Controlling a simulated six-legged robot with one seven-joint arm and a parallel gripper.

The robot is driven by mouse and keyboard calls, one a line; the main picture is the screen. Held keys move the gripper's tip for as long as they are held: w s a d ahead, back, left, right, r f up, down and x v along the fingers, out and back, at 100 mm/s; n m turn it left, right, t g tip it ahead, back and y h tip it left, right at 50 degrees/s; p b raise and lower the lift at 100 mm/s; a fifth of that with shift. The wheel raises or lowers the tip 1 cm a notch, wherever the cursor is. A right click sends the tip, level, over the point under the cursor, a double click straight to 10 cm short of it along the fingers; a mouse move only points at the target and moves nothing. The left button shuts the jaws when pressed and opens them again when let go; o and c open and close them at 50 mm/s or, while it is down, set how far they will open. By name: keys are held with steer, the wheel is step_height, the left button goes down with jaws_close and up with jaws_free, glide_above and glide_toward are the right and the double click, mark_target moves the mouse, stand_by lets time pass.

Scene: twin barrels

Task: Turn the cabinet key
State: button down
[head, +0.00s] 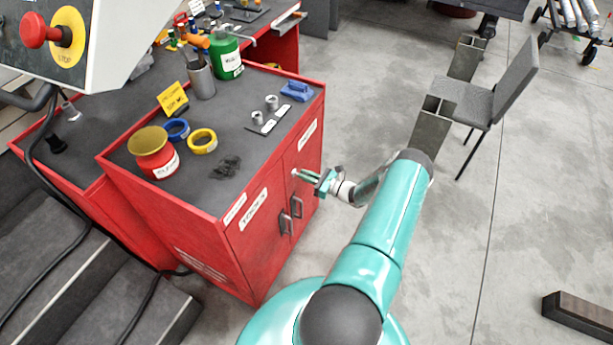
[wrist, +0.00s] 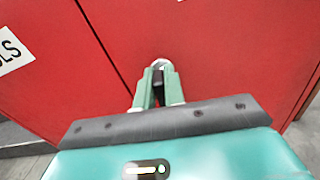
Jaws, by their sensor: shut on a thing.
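The red cabinet (head: 255,250) stands left of my arm, with two dark door handles (head: 285,222) on its front. My gripper (head: 301,174) is at the upper part of the cabinet's right-hand door, above the handles. In the wrist view, my gripper (wrist: 158,78) points at the red door, its two green fingers closed on a small dark key (wrist: 158,74). A pale round lock (wrist: 160,63) shows just beyond the fingertips. The fingers hide most of the key, and its turn angle cannot be told.
A grey chair (head: 490,100) stands behind my arm. The floor at the right is mostly clear.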

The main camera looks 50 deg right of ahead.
steer(key=m, duration=0.3)
steer(key=shift+d+m, duration=0.2)
steer(key=shift+m, duration=0.2)
steer(key=m, duration=0.4)
steer(key=shift+w+d+f+m, duration=0.1)
steer(key=shift+d+f+m, duration=0.1)
steer(key=shift+m, duration=0.1)
steer(key=m, duration=0.4)
steer(key=shift+f+m, duration=0.2)
steer(key=shift+m, duration=0.1)
steer(key=shift+d+f+m, duration=0.1)
steer(key=shift+f+m, duration=0.1)
steer(key=shift+m, duration=1.9)
steer(key=c, duration=1.5)
jaws_free()
steer(key=v, duration=1.3)
steer(key=shift+s+d, duration=0.1)
steer(key=shift+s, duration=0.3)
